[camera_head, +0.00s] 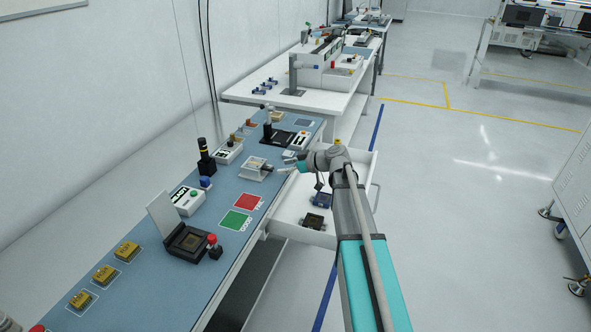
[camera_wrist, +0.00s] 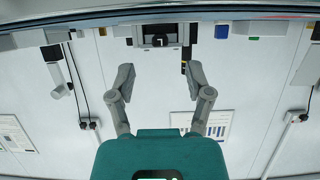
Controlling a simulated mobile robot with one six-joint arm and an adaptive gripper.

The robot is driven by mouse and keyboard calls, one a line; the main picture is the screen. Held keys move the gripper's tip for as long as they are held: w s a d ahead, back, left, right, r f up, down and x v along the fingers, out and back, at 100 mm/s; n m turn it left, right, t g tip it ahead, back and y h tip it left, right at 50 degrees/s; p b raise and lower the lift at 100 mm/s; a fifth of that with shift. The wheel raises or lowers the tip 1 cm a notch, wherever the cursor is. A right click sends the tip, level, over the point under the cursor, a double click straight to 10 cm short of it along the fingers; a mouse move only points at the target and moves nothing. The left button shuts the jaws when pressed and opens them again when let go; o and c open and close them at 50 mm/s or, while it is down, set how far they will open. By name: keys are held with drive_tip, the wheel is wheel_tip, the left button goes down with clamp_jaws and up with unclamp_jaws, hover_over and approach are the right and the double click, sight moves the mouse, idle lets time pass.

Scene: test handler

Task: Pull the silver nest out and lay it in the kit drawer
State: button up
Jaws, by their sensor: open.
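A small silver-white fixture (camera_head: 253,168) stands on the blue bench mat in the head view, and the silver nest seems to be in it, though it is too small to tell apart. My gripper (camera_head: 284,167) is just right of this fixture, pointing at it. In the wrist view my gripper (camera_wrist: 160,74) has its two fingers wide apart with nothing between them. A grey block with a dark front (camera_wrist: 158,40) lies beyond the fingertips, between them. The kit drawer (camera_head: 288,207) is pulled out under the bench, below my arm.
The drawer holds a blue item (camera_head: 322,200) and a dark socket (camera_head: 313,222). A red pad (camera_head: 249,202) and green pad (camera_head: 235,220) lie in front of the fixture. An open-lidded dark socket (camera_head: 187,243) and several yellow blocks are nearer.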

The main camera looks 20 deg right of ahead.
sight(272, 168)
drive_tip(key=shift+b+x, duration=0.85)
drive_tip(key=shift+x, duration=1.95)
drive_tip(key=shift+c, duration=0.3)
clamp_jaws()
